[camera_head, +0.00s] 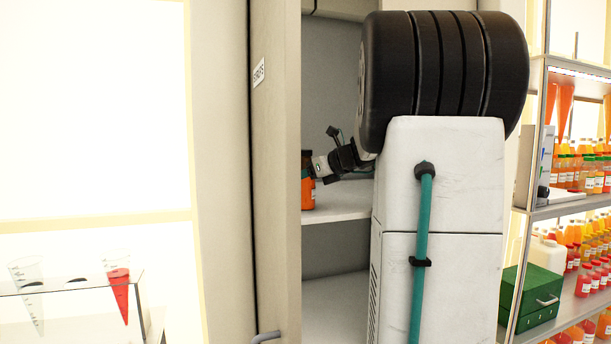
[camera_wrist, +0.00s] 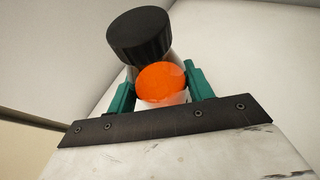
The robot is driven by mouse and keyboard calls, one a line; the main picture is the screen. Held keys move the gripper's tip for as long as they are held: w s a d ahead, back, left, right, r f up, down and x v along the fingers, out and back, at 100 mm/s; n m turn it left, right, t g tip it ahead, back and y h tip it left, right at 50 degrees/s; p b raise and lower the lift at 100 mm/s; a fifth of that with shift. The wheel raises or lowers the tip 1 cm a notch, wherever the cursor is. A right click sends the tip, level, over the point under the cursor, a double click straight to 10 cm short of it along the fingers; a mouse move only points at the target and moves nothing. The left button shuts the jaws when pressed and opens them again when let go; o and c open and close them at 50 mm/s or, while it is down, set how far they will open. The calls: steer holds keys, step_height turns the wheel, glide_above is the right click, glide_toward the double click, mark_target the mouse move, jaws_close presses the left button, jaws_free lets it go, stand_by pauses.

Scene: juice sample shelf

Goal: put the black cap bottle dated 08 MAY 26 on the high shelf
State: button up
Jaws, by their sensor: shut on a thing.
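My gripper (camera_head: 322,165) reaches into an open cabinet and is shut on a bottle of orange juice (camera_head: 309,192) with a dark cap. The cabinet's side panel hides part of the bottle in the head view. In the wrist view, the green fingers of my gripper (camera_wrist: 160,80) close on both sides of the bottle, and its ribbed black cap (camera_wrist: 141,38) leans toward the upper left. The date is not readable. The bottle is at a white shelf board (camera_head: 348,206) inside the cabinet; whether it touches the board I cannot tell.
The cabinet's side panel (camera_head: 274,170) bears a small label and stands close left of the bottle. A lower compartment is empty where visible. At right, a rack (camera_head: 560,210) holds many juice bottles and a green box (camera_head: 538,290). Cone-shaped vessels (camera_head: 118,290) stand at lower left.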

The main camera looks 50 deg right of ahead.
steer(key=o, duration=1.2)
steer(key=shift+o, duration=0.2)
steer(key=shift+r, duration=0.15)
steer(key=v, duration=0.7)
steer(key=shift+s, duration=0.2)
steer(key=shift+r, duration=0.15)
